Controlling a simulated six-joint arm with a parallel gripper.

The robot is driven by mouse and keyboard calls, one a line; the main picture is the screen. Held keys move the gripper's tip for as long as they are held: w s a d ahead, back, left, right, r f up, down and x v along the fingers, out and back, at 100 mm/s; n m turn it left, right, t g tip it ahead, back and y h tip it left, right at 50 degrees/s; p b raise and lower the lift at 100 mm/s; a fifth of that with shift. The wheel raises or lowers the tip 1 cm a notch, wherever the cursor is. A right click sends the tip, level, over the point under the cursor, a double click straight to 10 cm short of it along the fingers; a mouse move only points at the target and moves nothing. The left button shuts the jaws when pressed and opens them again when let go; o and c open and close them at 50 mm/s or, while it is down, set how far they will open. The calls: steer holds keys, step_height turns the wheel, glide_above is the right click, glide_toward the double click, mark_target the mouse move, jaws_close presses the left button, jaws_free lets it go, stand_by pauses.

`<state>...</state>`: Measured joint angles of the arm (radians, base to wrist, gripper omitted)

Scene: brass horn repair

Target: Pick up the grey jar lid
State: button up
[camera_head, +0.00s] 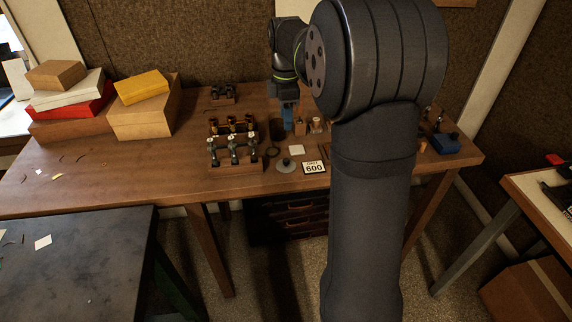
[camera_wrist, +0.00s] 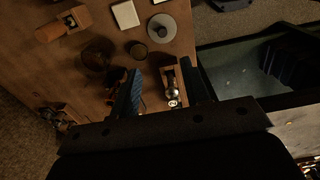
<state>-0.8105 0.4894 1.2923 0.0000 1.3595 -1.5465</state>
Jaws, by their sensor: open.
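A flat grey disc with a small dark knob, which looks like the grey jar lid (camera_head: 286,166), lies on the wooden bench near its front edge. It also shows at the top of the wrist view as a grey disc (camera_wrist: 162,22). My gripper (camera_head: 287,114) is above the back part of the bench, behind the lid and apart from it. In the wrist view the two fingers (camera_wrist: 161,88) are spread with a gap between them. A small wooden block with a metal piece (camera_wrist: 171,88) shows in that gap, below the fingers; I see no grip on it.
A dark jar (camera_head: 277,129) stands behind the lid. A white square (camera_head: 296,149) and a "600" card (camera_head: 314,167) lie close by. A rack with several valves (camera_head: 233,155) is left of the lid. Boxes (camera_head: 145,112) are stacked at the left; the bench's left front is mostly clear.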

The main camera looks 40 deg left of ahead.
glide_above(286, 159)
step_height(286, 159, down, 9)
steer(key=shift+w+a+f, duration=0.1)
steer(key=shift+f, duration=0.05)
steer(key=shift+d+f, duration=0.2)
steer(key=shift+f, duration=2.55)
jaws_close()
